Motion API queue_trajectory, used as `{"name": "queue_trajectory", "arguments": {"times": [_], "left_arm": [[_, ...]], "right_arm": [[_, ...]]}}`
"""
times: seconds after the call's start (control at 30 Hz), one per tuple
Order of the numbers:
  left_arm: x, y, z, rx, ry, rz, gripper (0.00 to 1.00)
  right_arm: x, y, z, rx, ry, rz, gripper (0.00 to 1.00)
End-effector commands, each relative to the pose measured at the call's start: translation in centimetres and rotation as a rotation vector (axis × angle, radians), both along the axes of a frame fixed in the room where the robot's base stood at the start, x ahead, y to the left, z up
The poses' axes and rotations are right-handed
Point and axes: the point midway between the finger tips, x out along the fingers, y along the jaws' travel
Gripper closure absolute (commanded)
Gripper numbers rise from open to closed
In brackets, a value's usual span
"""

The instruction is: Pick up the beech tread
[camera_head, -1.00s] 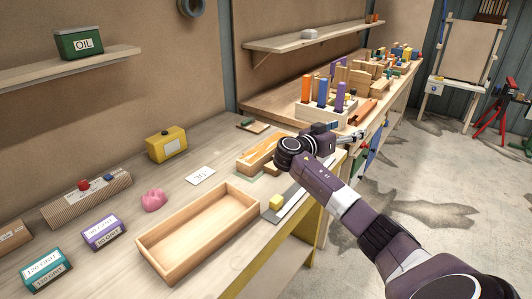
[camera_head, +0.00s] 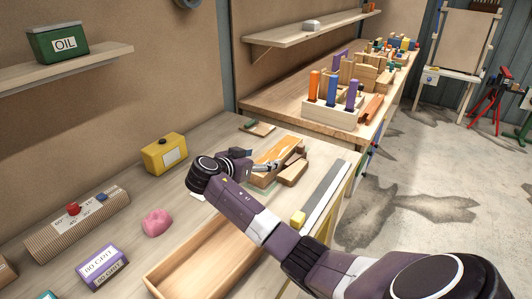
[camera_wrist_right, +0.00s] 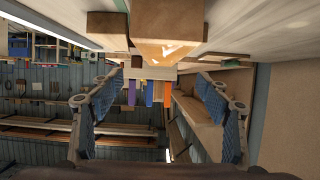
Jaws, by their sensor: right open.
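Several wooden pieces lie together at the bench's right part. One is a long block with an orange top (camera_head: 277,151); a shorter brown block (camera_head: 293,172) lies at its right. I cannot tell for certain which piece is the beech tread. My right gripper (camera_head: 272,167) reaches in beside these pieces from the left, partly overlapping them. In the right wrist view its two fingers stand wide apart with nothing between them (camera_wrist_right: 160,88). Wooden blocks (camera_wrist_right: 107,50) show beyond the fingers, at the top of that view. My left gripper is out of view.
A shallow wooden tray (camera_head: 160,275) is partly behind my right arm. A yellow cube (camera_head: 298,218) sits by a grey metal strip (camera_head: 325,195) near the bench edge. A holder (camera_head: 333,112) with coloured pegs stands behind. A yellow can (camera_head: 164,153) and pink lump (camera_head: 156,222) are at left.

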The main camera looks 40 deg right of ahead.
Motion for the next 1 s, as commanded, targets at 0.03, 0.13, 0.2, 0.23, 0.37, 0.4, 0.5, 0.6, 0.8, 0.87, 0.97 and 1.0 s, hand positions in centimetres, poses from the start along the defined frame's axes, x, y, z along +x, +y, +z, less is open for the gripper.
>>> {"name": "queue_trajectory", "arguments": {"times": [0.03, 0.13, 0.2, 0.23, 0.37, 0.4, 0.5, 0.6, 0.8, 0.87, 0.97, 1.0], "left_arm": [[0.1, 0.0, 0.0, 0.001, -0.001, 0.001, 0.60], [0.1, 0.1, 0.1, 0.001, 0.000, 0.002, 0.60], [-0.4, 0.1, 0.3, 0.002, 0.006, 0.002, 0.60], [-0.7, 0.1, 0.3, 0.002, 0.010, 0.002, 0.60], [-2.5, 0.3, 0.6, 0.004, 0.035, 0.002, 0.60], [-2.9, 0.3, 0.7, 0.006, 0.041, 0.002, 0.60], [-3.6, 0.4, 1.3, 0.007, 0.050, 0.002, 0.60], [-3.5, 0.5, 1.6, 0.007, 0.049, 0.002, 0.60], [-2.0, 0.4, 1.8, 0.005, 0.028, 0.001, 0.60], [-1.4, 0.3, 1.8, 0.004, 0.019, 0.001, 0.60], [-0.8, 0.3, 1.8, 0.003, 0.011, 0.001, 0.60], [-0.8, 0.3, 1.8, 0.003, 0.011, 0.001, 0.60]], "right_arm": [[0.0, 0.1, -0.1, 0.002, 0.001, 0.001, 0.30], [0.2, -0.2, -0.3, 0.002, 0.002, 0.002, 0.30], [0.3, -0.8, -0.6, 0.002, 0.003, 0.002, 0.30], [0.4, -1.2, -0.7, 0.002, 0.003, 0.002, 0.30], [0.7, -2.5, -1.3, 0.001, 0.003, 0.001, 0.30], [0.7, -2.8, -1.5, 0.002, 0.005, 0.003, 0.30], [0.9, -4.2, -2.3, 0.001, 0.005, 0.001, 0.30], [1.2, -5.3, -3.2, 0.002, 0.003, 0.002, 0.30], [1.6, -6.5, -3.9, 0.003, 0.001, 0.003, 0.30], [1.6, -6.5, -3.9, 0.004, 0.000, 0.004, 0.30], [1.6, -6.5, -3.9, 0.004, 0.000, 0.004, 0.30], [1.6, -6.5, -3.9, 0.004, 0.000, 0.004, 0.30]]}}
